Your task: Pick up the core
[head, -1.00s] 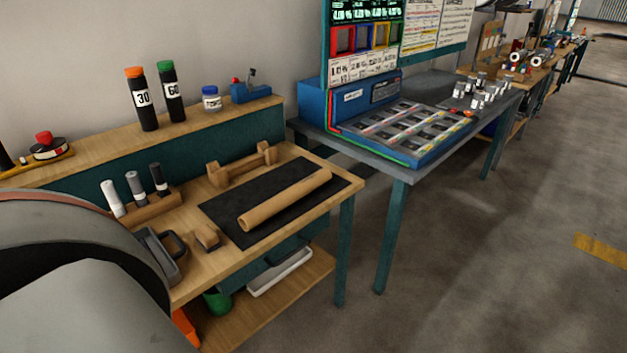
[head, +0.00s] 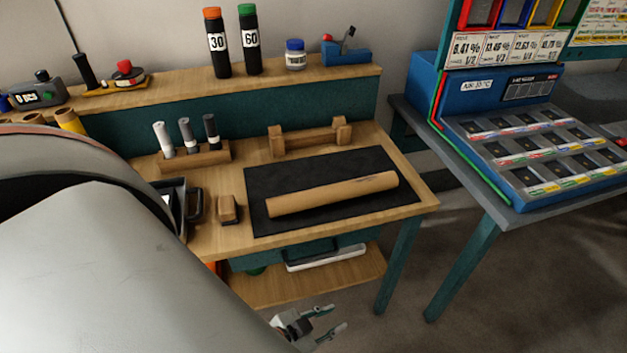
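The core, a brown cardboard tube (head: 333,193), lies at a slight slant on a black mat (head: 290,168) on the wooden workbench. Nothing touches it from above. My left gripper (head: 326,322) shows at the bottom of the head view, in front of the bench and lower than its top. Its two fingers are apart with nothing between them. It is well away from the tube. My large grey arm link covers the lower left of the view and hides the bench's left part. My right gripper is not in view.
Behind the mat stands a wooden cradle (head: 309,136). To its left is a wooden holder (head: 195,157) with three markers. A small wooden block (head: 228,209) sits left of the mat. Two black canisters stand on the back shelf. A blue parts tray (head: 535,160) is on the right-hand table.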

